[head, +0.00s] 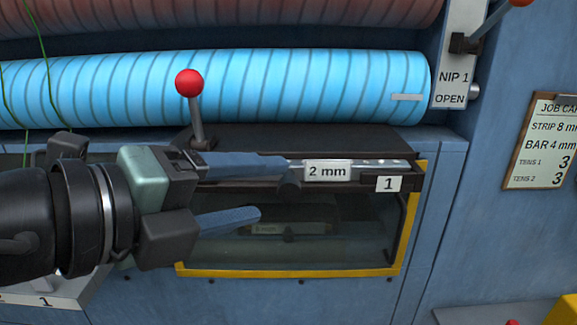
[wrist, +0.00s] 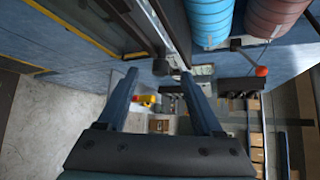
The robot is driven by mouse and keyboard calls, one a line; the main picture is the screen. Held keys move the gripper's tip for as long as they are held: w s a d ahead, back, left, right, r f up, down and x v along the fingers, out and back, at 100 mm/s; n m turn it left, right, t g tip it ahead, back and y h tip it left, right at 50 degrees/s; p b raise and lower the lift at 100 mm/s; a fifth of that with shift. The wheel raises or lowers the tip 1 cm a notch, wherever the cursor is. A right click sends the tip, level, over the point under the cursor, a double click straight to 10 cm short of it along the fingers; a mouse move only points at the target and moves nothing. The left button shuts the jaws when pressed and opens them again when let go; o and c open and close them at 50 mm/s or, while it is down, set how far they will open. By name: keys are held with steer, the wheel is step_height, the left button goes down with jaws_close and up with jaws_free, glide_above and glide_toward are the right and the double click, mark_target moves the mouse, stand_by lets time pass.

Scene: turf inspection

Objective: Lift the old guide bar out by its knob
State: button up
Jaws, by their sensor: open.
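The old guide bar (head: 378,163) is a silvery bar with a white "2 mm" label, lying along a dark holder marked "1". Its dark round knob (head: 289,188) sticks out below the label's left end. My gripper (head: 272,190) is open and empty, its blue fingers pointing right, one above the other, with the tips just left of the knob. The upper finger hides the bar's left part. In the wrist view the knob (wrist: 160,67) shows near the gap between the fingertips (wrist: 159,76), by the bar (wrist: 168,25). I cannot tell whether it lies between them.
A yellow-framed window (head: 300,272) lies below, with another labelled bar dimly behind it. A red-knobbed lever (head: 189,85) stands above my gripper. A blue roll (head: 250,90) runs behind. A "NIP 1 OPEN" plate (head: 453,85) and a job card (head: 543,142) reading "BAR 4 mm" are right.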

mark_target(280, 189)
steer(key=x, duration=0.3)
steer(key=shift+d, duration=0.2)
steer(key=shift+c, duration=0.3)
jaws_close()
steer(key=shift+r, duration=0.1)
